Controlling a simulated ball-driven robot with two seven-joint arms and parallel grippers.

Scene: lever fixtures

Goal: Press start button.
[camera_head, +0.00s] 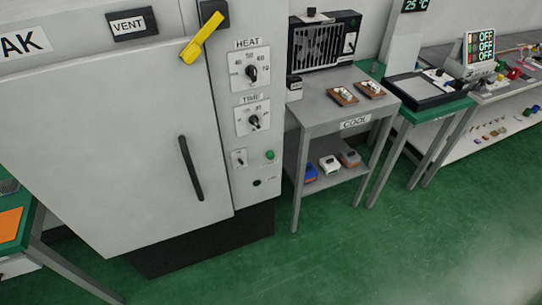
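A green round button (269,155) sits low on the right-hand control panel of a large grey oven-like cabinet (110,140). It is the likeliest start button, but no label on it can be read. A small switch or dial (239,158) is to its left. A dark round part (257,182) with a tiny unreadable label is below it. The HEAT dial (251,72) and the TIME dial (254,121) are above. The cabinet door looks shut, with a black handle (191,168). Neither of my grippers is in view.
A grey COOL table (335,108) stands close on the right, with a fan unit (318,45) and two small trays. An orange sheet (10,223) lies on a table at left. Green floor (330,250) in front is clear.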

